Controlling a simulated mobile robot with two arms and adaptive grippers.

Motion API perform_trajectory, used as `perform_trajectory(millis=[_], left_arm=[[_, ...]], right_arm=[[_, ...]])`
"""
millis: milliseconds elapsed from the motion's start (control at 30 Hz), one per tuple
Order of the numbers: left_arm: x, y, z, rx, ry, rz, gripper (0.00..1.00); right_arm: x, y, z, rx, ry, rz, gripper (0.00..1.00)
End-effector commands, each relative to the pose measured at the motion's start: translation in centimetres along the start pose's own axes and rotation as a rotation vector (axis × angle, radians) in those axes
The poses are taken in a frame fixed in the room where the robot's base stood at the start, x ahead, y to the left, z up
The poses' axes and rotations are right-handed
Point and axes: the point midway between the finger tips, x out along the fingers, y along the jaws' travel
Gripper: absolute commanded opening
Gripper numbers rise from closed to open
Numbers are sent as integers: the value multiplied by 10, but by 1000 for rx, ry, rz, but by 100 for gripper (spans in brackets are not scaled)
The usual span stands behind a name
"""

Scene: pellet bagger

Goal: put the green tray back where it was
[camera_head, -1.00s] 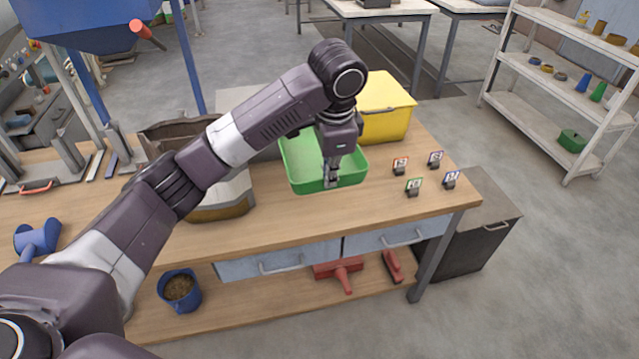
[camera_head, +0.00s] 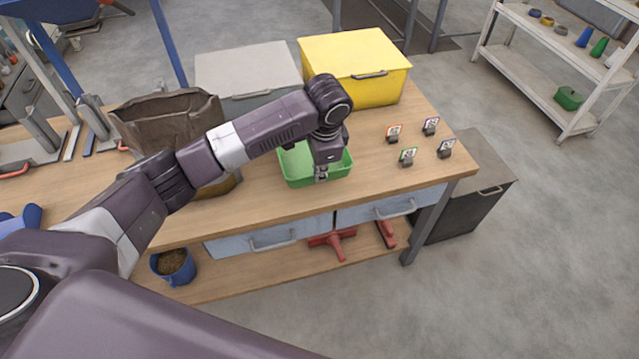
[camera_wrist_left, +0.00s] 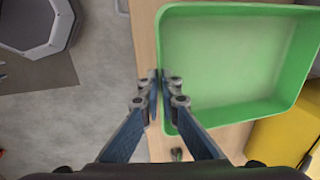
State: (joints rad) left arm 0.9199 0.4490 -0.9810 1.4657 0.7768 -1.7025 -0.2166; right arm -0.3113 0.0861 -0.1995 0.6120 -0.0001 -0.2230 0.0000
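The green tray (camera_head: 288,176) is over the front part of the workbench, in front of the lidded boxes. My left gripper (camera_head: 321,174) reaches down to the tray's near wall. In the left wrist view the tray (camera_wrist_left: 235,60) looks empty, and the left gripper (camera_wrist_left: 158,88) has its fingers closed together on one of its walls. The tray looks level. I cannot tell whether its base touches the bench top. My right gripper is not in view.
A yellow box (camera_head: 358,60) and a grey box (camera_head: 243,68) stand behind the tray. A brown paper bag (camera_head: 165,125) is to the left. Several small number tags (camera_head: 408,156) stand to the right. Bare bench top (camera_head: 375,170) lies between tray and tags.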

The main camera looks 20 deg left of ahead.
Motion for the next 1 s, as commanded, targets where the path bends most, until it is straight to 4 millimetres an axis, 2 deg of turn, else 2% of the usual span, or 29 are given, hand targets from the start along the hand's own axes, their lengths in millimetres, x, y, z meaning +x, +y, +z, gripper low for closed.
perform_trajectory(millis=[200,467,900,1000], left_arm=[[19,4,0,0,0,-1,0],[54,10,-1,1,1,-1,0],[60,11,-1,0,1,-2,0],[60,11,-1,0,1,-1,14]], right_arm=[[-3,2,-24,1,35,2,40],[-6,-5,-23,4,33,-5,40],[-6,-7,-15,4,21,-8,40],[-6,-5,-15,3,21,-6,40]])
